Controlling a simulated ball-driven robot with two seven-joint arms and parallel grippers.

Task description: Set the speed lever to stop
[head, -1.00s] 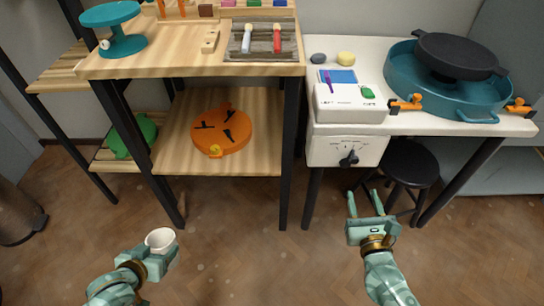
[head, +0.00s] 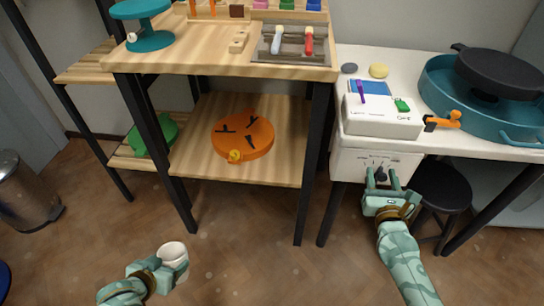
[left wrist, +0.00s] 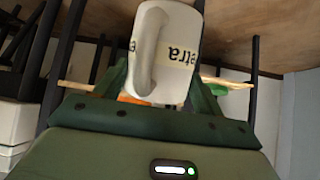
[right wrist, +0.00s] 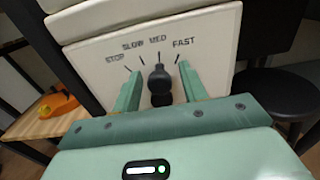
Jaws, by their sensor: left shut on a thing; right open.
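The speed lever (right wrist: 159,84) is a black knob on the white control box (head: 350,165) under the wheel table. In the right wrist view its tip points up near the MED mark, between SLOW and FAST; STOP is at the far left of the scale. My right gripper (head: 382,178) is open, with one finger on each side of the lever; it also shows in the right wrist view (right wrist: 158,88). I cannot tell whether a finger touches it. My left gripper (head: 160,268) is shut on a white mug (head: 173,253), low at the front left, away from the box.
A teal basin (head: 440,95) with an orange clamp (head: 443,121) is on the white table (head: 410,58). A black stool (head: 442,188) stands close on the right. The floor in front is clear.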

